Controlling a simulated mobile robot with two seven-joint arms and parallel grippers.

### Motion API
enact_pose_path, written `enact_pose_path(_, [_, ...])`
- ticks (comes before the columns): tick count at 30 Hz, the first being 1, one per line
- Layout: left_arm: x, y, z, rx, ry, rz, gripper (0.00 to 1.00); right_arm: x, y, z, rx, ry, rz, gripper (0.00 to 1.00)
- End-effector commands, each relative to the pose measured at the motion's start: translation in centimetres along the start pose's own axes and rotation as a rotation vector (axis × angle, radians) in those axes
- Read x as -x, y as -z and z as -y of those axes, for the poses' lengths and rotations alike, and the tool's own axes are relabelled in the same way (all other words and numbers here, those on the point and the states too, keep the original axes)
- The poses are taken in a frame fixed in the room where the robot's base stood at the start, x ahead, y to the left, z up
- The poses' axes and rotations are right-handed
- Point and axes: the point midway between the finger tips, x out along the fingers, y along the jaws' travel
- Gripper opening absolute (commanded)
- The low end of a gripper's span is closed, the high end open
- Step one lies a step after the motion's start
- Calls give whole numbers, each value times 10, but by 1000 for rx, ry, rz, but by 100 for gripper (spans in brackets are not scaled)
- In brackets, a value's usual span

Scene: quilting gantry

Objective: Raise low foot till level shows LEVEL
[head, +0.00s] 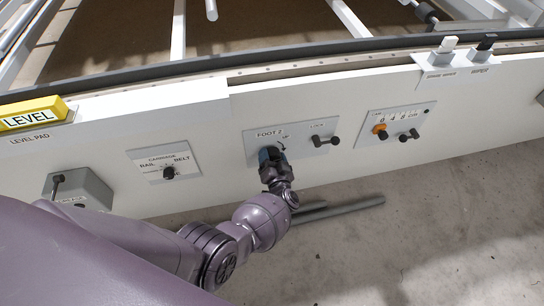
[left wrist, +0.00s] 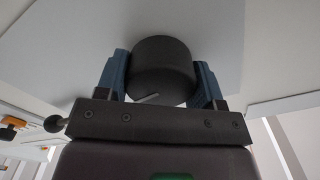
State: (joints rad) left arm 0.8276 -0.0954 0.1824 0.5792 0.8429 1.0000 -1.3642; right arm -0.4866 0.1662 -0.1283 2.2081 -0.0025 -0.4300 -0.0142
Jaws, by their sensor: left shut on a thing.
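The FOOT 2 panel (head: 292,144) is on the white gantry front, in the middle of the head view. It has an arrow marked UP and a black LOCK lever (head: 326,140) pointing right. My left gripper (head: 271,156) reaches this panel from below. In the left wrist view its blue fingers are shut on a round black knob (left wrist: 163,68) with a short pale mark on its face. In the head view the knob is hidden by the gripper. The yellow level (head: 32,114) sits on the level pad at the far left and reads LEVEL. My right gripper is out of view.
A CARRIAGE panel (head: 165,163) with a RAIL/BELT knob and a grey box (head: 80,187) with a lever are left of FOOT 2. A panel with an orange knob (head: 380,131) is to the right. Dark bars (head: 345,208) lie on the floor below. The right floor is clear.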

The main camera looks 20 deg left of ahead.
Motion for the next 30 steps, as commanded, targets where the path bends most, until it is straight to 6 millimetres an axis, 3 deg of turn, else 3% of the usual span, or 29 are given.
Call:
enact_pose_path(11, [-2,1,1,-1,3,-2,38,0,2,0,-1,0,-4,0])
enact_pose_path(12, [-2,1,1,-1,3,-2,68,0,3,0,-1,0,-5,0])
enact_pose_path(16, [-1,1,1,-1,2,-2,87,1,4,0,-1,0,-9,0])
enact_pose_path(30, [1,0,3,-1,1,-1,87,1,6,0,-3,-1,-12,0])
